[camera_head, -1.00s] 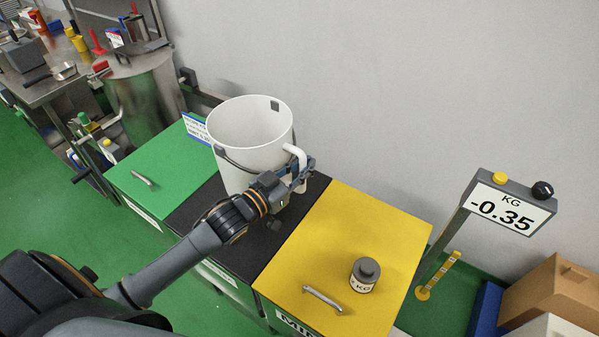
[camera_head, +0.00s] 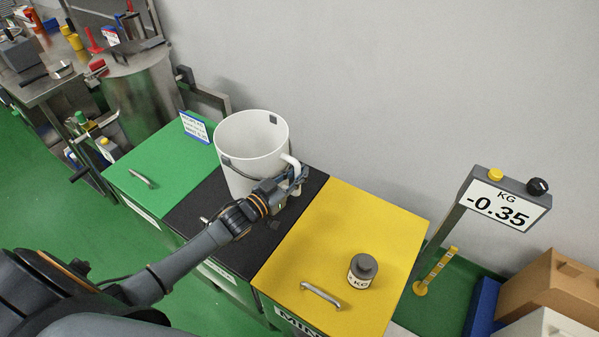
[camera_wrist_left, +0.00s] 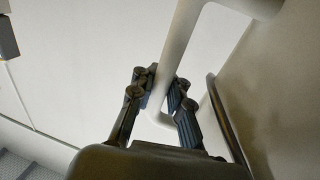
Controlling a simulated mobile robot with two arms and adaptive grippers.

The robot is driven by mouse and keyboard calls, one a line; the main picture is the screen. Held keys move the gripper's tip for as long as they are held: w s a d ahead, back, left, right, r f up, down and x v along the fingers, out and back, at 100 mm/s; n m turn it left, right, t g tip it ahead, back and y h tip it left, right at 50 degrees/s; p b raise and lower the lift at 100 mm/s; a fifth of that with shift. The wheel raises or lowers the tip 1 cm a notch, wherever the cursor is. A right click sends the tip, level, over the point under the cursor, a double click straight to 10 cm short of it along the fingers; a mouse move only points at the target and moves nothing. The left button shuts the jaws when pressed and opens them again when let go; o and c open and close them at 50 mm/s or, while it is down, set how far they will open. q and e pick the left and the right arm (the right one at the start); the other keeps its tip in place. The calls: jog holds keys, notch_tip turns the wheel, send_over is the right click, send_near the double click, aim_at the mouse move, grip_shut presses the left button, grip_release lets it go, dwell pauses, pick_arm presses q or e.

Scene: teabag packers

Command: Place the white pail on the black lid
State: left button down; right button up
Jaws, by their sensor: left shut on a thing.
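The white pail (camera_head: 250,165) stands upright over the back part of the black lid (camera_head: 235,240), between the green and yellow lids. I cannot tell whether its base touches the lid. My left gripper (camera_head: 294,181) is at the pail's right side, shut on its white side handle. In the left wrist view the gripper's fingers (camera_wrist_left: 165,98) are on both sides of the handle (camera_wrist_left: 180,45), with the pail wall (camera_wrist_left: 275,100) at the right. The front of the black lid is bare, partly hidden by my left arm. My right gripper is not in view.
The green lid (camera_head: 170,165) is left, with a small sign (camera_head: 194,127) at its back. The yellow lid (camera_head: 345,235) is right, bearing a grey-topped weight (camera_head: 362,270) and a handle. A scale display (camera_head: 500,208) reads -0.35. A grey wall stands close behind.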

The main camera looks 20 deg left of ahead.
pick_arm(q)
jog(key=shift+f, duration=0.1)
jog(key=c, duration=1.3)
grip_release()
jog(key=shift+b+v, duration=0.9)
jog(key=shift+v, duration=5.15)
